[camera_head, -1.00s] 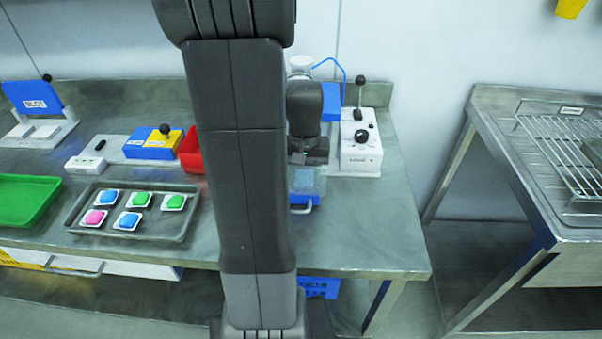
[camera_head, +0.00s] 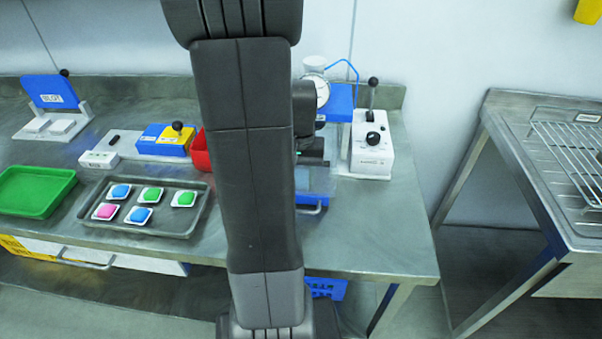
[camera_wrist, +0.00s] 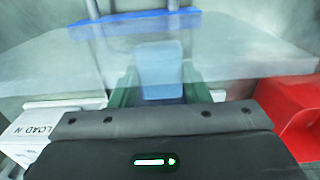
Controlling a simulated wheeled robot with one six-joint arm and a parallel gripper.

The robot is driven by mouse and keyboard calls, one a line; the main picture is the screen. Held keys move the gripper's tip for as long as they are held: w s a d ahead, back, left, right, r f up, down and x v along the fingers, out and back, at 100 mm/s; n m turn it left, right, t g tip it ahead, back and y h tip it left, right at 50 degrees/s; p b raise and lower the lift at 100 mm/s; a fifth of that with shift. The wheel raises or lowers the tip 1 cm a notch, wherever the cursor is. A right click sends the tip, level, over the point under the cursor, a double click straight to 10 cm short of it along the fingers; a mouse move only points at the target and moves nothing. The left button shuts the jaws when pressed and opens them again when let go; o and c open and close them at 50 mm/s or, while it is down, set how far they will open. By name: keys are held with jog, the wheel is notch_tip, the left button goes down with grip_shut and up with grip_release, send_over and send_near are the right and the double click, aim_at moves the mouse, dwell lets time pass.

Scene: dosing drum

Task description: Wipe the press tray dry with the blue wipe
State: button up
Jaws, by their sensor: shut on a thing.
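The press has a blue top (camera_head: 339,103) and a round gauge (camera_head: 318,91), and it stands on the steel bench right of my arm. A clear guard (camera_head: 318,182) is below it, with a blue part with a metal handle (camera_head: 311,207) at the front. I cannot make out the tray's surface or any wetness. In the wrist view, my gripper (camera_wrist: 160,88) has green fingers shut on a light blue piece, which looks like the blue wipe (camera_wrist: 161,70). The clear sheet (camera_wrist: 235,55) crosses this view. In the head view my arm hides the fingers and wipe.
A white control box (camera_head: 372,148) with a black-knobbed lever stands right of the press. A red bin (camera_head: 201,152), a tray of coloured pieces (camera_head: 187,228) and a green tray (camera_head: 35,190) are to the left. The bench's front right corner is clear. A rack table (camera_head: 545,185) stands right, across a gap.

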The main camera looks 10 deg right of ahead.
jog(key=shift+s+d+r+p, duration=0.25)
jog(key=shift+d+r+p, duration=0.4)
jog(key=shift+d, duration=0.15)
notch_tip(320, 180, up, 16)
jog(key=w+p, duration=0.2)
jog(key=p, duration=1.1)
jog(key=shift+d, duration=0.3)
jog(key=shift+f, duration=0.1)
